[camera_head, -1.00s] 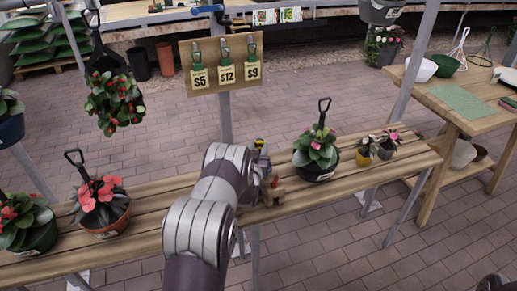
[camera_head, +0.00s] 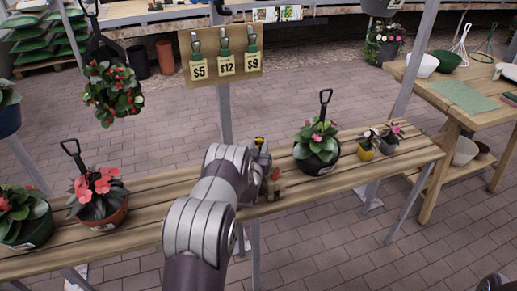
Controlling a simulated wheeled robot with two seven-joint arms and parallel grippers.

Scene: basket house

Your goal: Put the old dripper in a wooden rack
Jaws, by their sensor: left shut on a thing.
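A small wooden rack (camera_head: 274,192) stands on the slatted bench, just right of my left forearm. A small red piece (camera_head: 276,174) shows at its top. My left gripper (camera_head: 263,155) is mostly hidden behind my own wrist, above and slightly behind the rack in the picture. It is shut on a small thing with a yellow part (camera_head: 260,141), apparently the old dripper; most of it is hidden. The held thing appears above the rack, and I cannot tell whether they touch. My right gripper is not in view.
The slatted bench (camera_head: 150,197) bears potted plants on both sides, including a black pot (camera_head: 316,165) with a tall handle near the rack. A price board (camera_head: 222,68) with green-based items hangs behind. A wooden table (camera_head: 425,92) with bowls stands at right.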

